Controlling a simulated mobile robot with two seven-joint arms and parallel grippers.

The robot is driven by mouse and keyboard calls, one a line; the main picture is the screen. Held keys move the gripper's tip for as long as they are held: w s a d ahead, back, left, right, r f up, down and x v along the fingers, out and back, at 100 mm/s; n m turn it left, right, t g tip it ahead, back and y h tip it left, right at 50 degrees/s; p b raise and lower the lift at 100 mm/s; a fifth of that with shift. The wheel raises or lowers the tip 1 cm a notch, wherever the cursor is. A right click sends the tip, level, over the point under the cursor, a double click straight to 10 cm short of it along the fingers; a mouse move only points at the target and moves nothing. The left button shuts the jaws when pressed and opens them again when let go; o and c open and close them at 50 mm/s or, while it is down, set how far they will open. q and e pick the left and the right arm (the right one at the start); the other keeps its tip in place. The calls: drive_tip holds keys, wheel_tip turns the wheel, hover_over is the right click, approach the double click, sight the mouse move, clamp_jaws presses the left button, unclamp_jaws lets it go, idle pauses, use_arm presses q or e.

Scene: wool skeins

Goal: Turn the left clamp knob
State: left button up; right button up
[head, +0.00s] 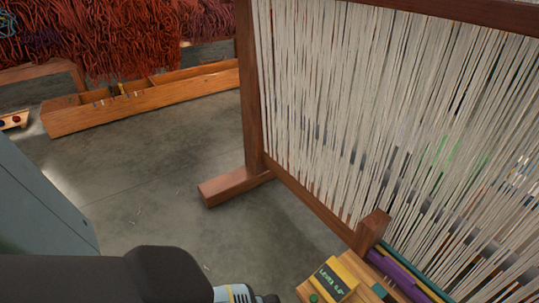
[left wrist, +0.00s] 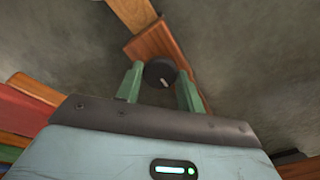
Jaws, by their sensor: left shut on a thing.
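In the left wrist view, a round black knob (left wrist: 158,75) with a pale mark sits at the wooden foot (left wrist: 150,43) of a frame. My left gripper (left wrist: 160,70) has its two green fingers on either side of the knob and is shut on it. In the head view my left arm comes in along the bottom left; its fingers and the knob cannot be made out clearly there. My right gripper is in neither view.
A wooden frame (head: 250,90) strung with pale threads (head: 330,90) fills the right. A yellow level (head: 345,277) lies on wood at its base. A long wooden box (head: 150,103) stands behind, below red wool (head: 110,40). Grey floor (head: 160,190) between is clear.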

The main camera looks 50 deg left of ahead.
use_arm(q)
drive_tip(key=shift+s, duration=0.1)
drive_tip(key=o, duration=1)
wheel_tip(320, 180, up, 6)
drive_tip(key=p, duration=0.3)
drive_tip(key=shift+r+p, duration=0.2)
drive_tip(key=shift+p, duration=0.15)
drive_tip(key=shift+r+p, duration=0.4)
drive_tip(key=shift+r, duration=0.3)
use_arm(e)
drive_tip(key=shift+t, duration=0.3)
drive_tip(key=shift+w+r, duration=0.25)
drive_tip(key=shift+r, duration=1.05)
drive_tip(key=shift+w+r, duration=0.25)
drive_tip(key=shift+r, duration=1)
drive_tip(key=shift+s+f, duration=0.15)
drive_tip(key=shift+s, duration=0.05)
